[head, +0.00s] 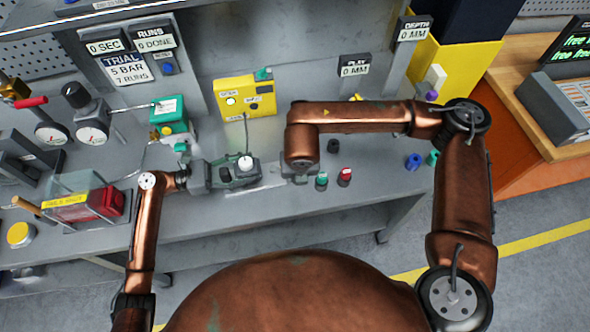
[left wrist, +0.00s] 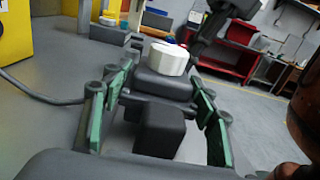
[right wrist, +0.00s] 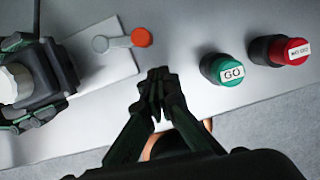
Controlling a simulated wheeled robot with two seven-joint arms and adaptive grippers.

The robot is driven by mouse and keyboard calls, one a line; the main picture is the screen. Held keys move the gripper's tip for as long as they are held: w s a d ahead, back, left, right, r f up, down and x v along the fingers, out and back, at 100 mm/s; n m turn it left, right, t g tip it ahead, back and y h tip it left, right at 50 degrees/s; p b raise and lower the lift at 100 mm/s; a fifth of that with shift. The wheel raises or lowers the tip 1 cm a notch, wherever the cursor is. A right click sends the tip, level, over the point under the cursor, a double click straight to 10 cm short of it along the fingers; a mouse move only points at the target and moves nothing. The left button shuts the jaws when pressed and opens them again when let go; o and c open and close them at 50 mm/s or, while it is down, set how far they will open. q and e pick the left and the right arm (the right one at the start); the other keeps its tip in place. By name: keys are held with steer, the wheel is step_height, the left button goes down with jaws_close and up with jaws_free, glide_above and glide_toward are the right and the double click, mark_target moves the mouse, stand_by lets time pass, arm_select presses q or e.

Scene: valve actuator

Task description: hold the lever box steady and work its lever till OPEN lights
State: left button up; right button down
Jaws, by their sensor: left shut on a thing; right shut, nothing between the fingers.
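The dark lever box (left wrist: 160,83) has a white knob (head: 245,162) on top. My left gripper (left wrist: 162,88) is shut on it, with green-padded fingers along both sides. The box, knob and left fingers also show at the left edge of the right wrist view. A small lever with an orange tip (right wrist: 141,37) lies over a pale plate (right wrist: 75,65) beside the box; I cannot tell whether they are joined. My right gripper (right wrist: 156,88) is shut and empty, just below this tip in the picture.
A green GO button (right wrist: 225,69) and a red button (right wrist: 285,50) stand right of my right gripper. A cable (left wrist: 45,95) runs by the held box. Gauges (head: 92,133) and a clear-lidded red box (head: 98,204) are at the left.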

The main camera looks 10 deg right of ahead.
arm_select(q)
steer(key=shift+f, duration=0.2)
arm_select(e)
steer(key=s+v, duration=0.1)
steer(key=v, duration=0.9)
steer(key=shift+s, duration=0.2)
steer(key=shift+d, duration=0.1)
arm_select(q)
steer(key=o, duration=1.9)
steer(key=shift+r, duration=0.15)
